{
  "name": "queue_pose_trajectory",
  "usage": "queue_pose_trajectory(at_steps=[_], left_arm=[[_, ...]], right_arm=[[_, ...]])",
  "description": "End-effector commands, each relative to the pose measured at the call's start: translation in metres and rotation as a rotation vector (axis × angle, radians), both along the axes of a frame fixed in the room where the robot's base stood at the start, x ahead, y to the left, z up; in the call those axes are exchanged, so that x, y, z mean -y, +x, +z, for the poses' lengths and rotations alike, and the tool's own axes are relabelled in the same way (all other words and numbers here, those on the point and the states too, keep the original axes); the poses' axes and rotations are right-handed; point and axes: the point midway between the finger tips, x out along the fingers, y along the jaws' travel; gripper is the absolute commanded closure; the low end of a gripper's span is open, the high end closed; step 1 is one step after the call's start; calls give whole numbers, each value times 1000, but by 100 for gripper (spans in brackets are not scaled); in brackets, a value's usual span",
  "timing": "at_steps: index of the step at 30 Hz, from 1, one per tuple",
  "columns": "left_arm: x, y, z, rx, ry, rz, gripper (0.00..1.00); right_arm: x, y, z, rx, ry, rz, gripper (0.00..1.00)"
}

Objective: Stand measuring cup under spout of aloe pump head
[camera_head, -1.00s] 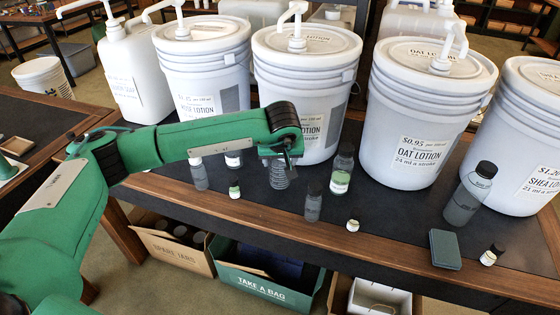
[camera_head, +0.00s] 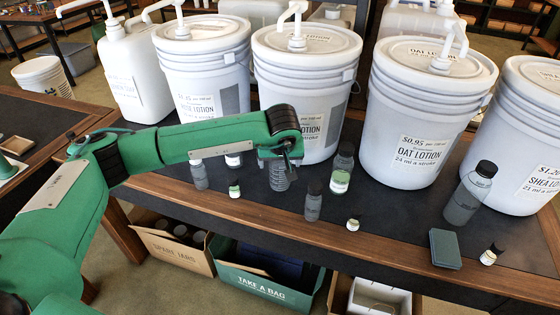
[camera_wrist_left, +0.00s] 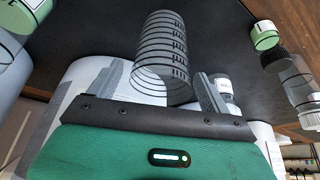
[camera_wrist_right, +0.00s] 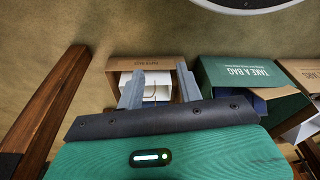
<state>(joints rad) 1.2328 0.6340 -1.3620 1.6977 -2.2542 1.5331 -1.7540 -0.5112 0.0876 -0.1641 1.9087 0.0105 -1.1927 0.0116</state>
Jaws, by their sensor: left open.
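The measuring cup (camera_head: 280,178) is a clear cylinder with dark ring marks, below my left gripper (camera_head: 278,150) at the table's front part. In the left wrist view the cup (camera_wrist_left: 165,50) lies between the two spread fingers of my left gripper (camera_wrist_left: 163,88), which is open. I cannot tell whether the cup touches the table. Behind it stands a white bucket (camera_head: 345,75) with a white pump head (camera_head: 294,14); its label is partly hidden and I cannot read the word aloe. My right gripper (camera_wrist_right: 160,88) is open and empty, away from the table top.
More pump buckets stand alongside, including the oat lotion bucket (camera_head: 420,110). Small bottles flank the cup: a green-labelled bottle (camera_head: 341,172), a dark-capped bottle (camera_head: 313,203) and a small jar (camera_head: 234,190). A green block (camera_head: 445,248) lies at right. Boxes (camera_head: 265,280) sit below the table.

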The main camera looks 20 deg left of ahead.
Motion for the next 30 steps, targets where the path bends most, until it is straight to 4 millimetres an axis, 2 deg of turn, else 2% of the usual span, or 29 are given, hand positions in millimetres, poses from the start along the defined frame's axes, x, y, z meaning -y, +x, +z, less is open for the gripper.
queue_pose_trajectory(at_steps=[4,15,21,30], left_arm=[[4,-9,24,4,-2,-3,19],[15,-38,93,3,-2,-1,19],[17,-45,108,0,-1,0,19],[18,-46,110,-1,-1,0,19]], right_arm=[[3,3,-8,-2,-7,2,64],[3,7,3,10,-6,3,64],[1,1,1,1,-3,1,64],[-1,-3,0,-5,1,-1,64]])
